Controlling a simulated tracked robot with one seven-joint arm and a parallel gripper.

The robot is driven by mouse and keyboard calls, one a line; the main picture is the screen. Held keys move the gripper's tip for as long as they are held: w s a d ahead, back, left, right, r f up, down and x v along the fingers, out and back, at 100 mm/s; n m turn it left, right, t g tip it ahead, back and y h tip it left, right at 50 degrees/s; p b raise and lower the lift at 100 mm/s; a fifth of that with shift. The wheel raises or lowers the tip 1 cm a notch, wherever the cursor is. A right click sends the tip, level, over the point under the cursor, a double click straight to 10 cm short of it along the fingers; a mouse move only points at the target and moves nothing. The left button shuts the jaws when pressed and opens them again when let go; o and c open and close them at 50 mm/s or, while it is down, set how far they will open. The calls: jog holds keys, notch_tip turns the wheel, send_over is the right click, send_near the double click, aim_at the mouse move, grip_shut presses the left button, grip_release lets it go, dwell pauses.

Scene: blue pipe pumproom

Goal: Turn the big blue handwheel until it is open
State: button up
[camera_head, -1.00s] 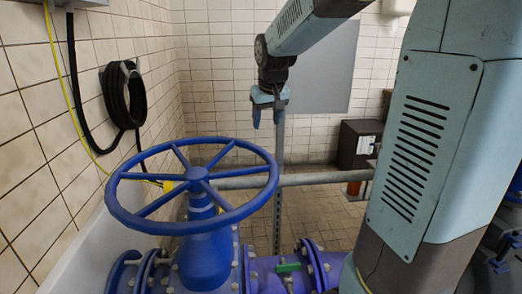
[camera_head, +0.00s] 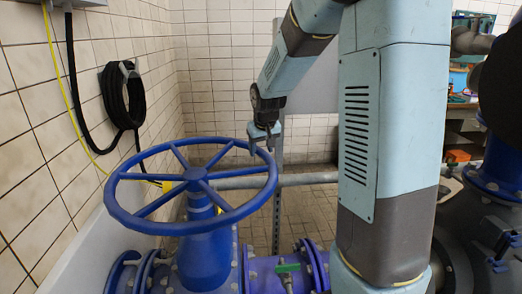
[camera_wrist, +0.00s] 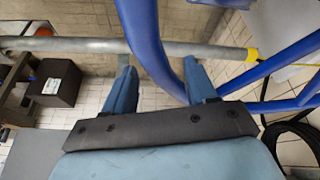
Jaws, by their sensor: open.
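The big blue handwheel (camera_head: 118,206) lies roughly level on top of its blue valve body (camera_head: 205,255), at left centre in the head view. My gripper (camera_head: 262,150) is open at the far right part of its rim, fingers pointing down. In the wrist view the rim (camera_wrist: 146,42) passes between the two spread fingers of my gripper (camera_wrist: 159,66), with spokes to the right. Neither finger is shut on the rim. I cannot tell whether a finger touches it or how deep the rim sits between them.
A grey horizontal pipe (camera_head: 310,178) runs behind the wheel, and it crosses the top of the wrist view (camera_wrist: 80,45). A black hose coil (camera_head: 122,95) hangs on the tiled left wall. A dark box (camera_wrist: 55,82) stands on the floor. Blue flanged pipes are at lower right.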

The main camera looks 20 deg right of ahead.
jog(key=shift+w+f, duration=0.2)
jog(key=shift+f, duration=0.3)
jog(key=shift+c, duration=0.5)
grip_shut()
